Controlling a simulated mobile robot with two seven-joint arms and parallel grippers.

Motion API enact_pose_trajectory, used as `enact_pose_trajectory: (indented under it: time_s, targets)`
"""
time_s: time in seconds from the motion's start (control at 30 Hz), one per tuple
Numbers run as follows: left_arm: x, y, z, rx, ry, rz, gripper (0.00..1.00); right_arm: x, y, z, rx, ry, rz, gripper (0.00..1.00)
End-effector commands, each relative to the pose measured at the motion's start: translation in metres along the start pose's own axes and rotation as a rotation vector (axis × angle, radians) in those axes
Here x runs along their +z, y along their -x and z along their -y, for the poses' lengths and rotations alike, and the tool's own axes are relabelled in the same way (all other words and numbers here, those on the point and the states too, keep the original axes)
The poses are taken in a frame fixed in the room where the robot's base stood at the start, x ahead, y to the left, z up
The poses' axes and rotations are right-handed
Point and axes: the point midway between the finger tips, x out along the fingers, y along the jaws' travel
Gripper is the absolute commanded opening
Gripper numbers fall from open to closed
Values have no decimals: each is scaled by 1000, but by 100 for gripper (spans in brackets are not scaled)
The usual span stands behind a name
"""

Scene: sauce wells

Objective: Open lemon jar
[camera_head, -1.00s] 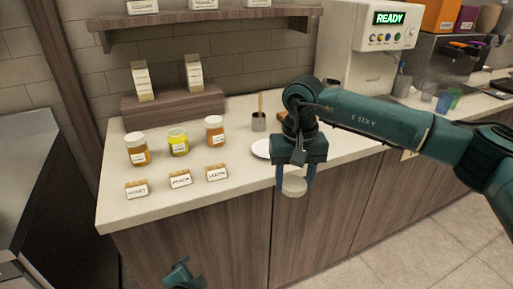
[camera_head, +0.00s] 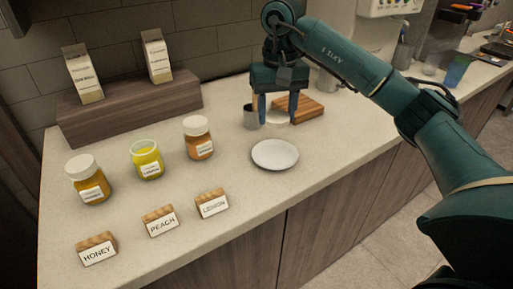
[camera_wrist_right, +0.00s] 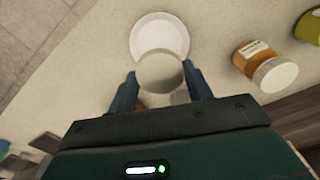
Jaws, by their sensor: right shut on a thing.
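My right gripper (camera_head: 277,108) is shut on a round white lid (camera_head: 277,118), seen between its fingers and also in the right wrist view (camera_wrist_right: 160,72). The lid appears held above the counter, behind the white plate in the head view. A yellow jar (camera_head: 147,162) in the middle of the jar row stands upright without a lid. An orange jar (camera_head: 199,146) to its right and an amber honey-coloured jar (camera_head: 90,187) to its left wear white lids. The jars' own labels are too small to read. My left gripper is out of view.
Wooden cards read HONEY (camera_head: 97,249), PEACH (camera_head: 161,221) and LEMON (camera_head: 212,204) along the front. A white plate (camera_head: 275,154) lies right of the jars. A metal cup (camera_head: 250,117) and wooden board (camera_head: 308,110) stand near my right gripper. A wooden riser (camera_head: 130,110) holds two cartons.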

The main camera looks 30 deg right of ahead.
Motion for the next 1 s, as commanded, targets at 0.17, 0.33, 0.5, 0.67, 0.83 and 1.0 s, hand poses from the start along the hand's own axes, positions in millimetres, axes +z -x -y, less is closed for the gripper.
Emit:
enact_pose_trajectory:
  time_s: [0.17, 0.33, 0.5, 0.67, 0.83, 1.0]
  targets:
    - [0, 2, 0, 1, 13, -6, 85, 1, -27, -3, 3, -3, 6, 23]
    - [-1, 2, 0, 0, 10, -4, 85, 1, -54, -3, 3, -2, 4, 23]
    - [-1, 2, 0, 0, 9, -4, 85, 1, -67, -3, 2, -2, 3, 23]
    - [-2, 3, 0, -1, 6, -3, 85, 1, -88, -3, 2, -3, 5, 23]
    - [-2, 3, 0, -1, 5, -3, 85, 0, -100, -2, 1, -2, 0, 23]
    - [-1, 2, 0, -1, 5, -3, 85, 0, -100, -2, 1, -2, 0, 23]
